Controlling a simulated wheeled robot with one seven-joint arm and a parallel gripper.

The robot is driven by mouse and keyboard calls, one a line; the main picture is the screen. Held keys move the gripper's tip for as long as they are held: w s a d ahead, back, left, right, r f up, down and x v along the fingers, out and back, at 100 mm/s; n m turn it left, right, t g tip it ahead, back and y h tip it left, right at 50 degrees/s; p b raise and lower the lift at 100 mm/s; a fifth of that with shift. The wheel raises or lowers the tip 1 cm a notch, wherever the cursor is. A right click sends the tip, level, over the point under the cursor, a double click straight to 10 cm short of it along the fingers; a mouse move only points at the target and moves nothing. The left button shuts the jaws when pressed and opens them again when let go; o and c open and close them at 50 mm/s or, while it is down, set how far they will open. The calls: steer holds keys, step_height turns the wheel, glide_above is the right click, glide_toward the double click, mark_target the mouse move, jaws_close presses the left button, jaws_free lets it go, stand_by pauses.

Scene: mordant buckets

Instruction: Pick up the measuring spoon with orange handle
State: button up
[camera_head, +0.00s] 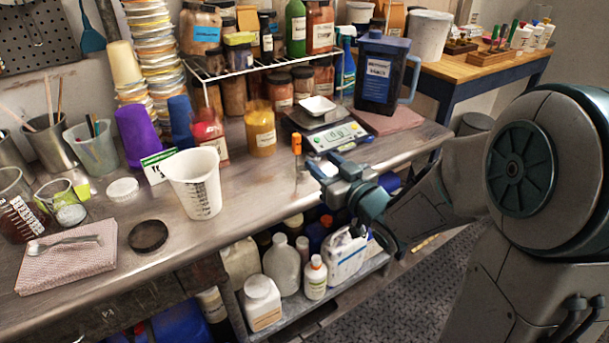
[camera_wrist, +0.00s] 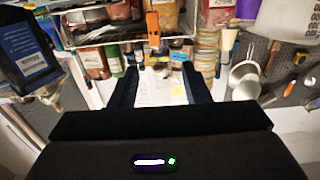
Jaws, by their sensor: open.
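An upright item with an orange handle (camera_head: 297,144) is near the front edge of the steel bench, with a thin pale part below the handle. It looks like the measuring spoon, though its bowl is not clear. In the wrist view its orange handle (camera_wrist: 153,28) is ahead of the fingers, above the middle of the picture. My gripper (camera_head: 324,166) is just right of and slightly below the handle in the head view. Its two fingers (camera_wrist: 160,78) are apart, with nothing held between them.
A kitchen scale (camera_head: 335,136) stands behind the gripper. A white measuring jug (camera_head: 196,185) stands left. A metal spoon (camera_head: 62,243) lies on a pink cloth (camera_head: 85,268). A dark blue lidded pitcher (camera_head: 378,75) stands behind right. Bottles fill the shelf below.

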mark_target(299, 138)
steer(key=shift+h, duration=0.3)
steer(key=shift+d+p+x, duration=0.15)
steer(key=shift+p+x, duration=0.2)
steer(key=shift+x, duration=3)
steer(key=shift+d+p+x, duration=0.15)
steer(key=shift+p+x, duration=0.15)
steer(key=shift+x, duration=3)
steer(key=shift+w+r, duration=0.1)
steer(key=shift+w, duration=0.1)
steer(key=shift+c, duration=0.3)
jaws_close()
